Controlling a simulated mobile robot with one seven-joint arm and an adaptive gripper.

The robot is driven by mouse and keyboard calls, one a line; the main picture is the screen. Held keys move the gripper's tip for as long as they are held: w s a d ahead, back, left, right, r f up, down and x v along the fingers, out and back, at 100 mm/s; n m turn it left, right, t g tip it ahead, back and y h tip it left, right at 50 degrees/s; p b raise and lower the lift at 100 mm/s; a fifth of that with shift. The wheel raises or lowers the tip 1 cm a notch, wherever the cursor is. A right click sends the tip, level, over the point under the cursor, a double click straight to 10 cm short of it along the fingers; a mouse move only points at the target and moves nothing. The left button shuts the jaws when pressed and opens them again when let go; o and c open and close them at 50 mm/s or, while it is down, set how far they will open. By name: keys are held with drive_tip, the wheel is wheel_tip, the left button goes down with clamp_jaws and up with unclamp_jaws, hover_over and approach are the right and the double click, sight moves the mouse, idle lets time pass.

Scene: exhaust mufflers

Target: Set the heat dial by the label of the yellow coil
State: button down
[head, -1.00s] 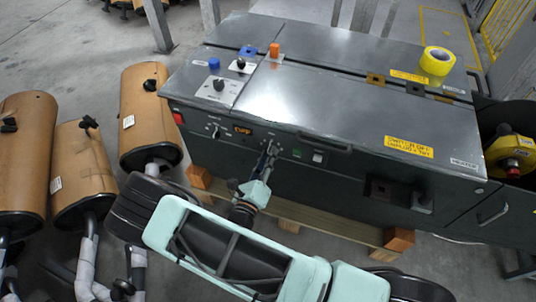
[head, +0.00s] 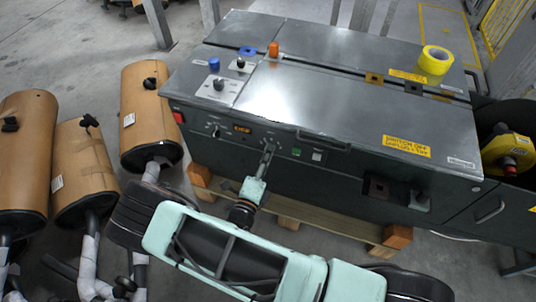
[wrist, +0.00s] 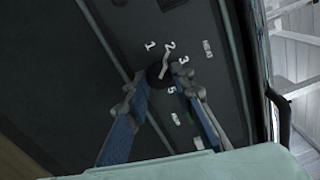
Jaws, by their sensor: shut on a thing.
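The heat dial (wrist: 158,74) is a dark round knob on the dark front panel in the wrist view. White figures, among them 1, 2, 3 and 5, stand around it, and its pale pointer aims near the 2. My gripper (wrist: 160,82) is shut on the knob, one finger on each side. In the head view my gripper (head: 268,148) is against the machine's front and hides this dial. A yellow ring-shaped coil (head: 436,60) lies on the machine top at the right. A yellow reel (head: 509,153) with a red hub is at the right edge. I cannot read any coil label.
The dark machine (head: 340,105) has another knob (head: 216,132), a green button (head: 297,152) and a white switch (head: 317,156) near my gripper. Yellow stickers (head: 407,146) are on it. Brown mufflers (head: 147,110) stand at the left.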

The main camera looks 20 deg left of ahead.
idle(0.3)
drive_tip(key=c, duration=1.7)
unclamp_jaws()
drive_tip(key=shift+o, duration=0.2)
drive_tip(key=shift+s, duration=0.1)
drive_tip(key=s+a, duration=0.1)
drive_tip(key=s, duration=1)
drive_tip(key=shift+s, duration=0.4)
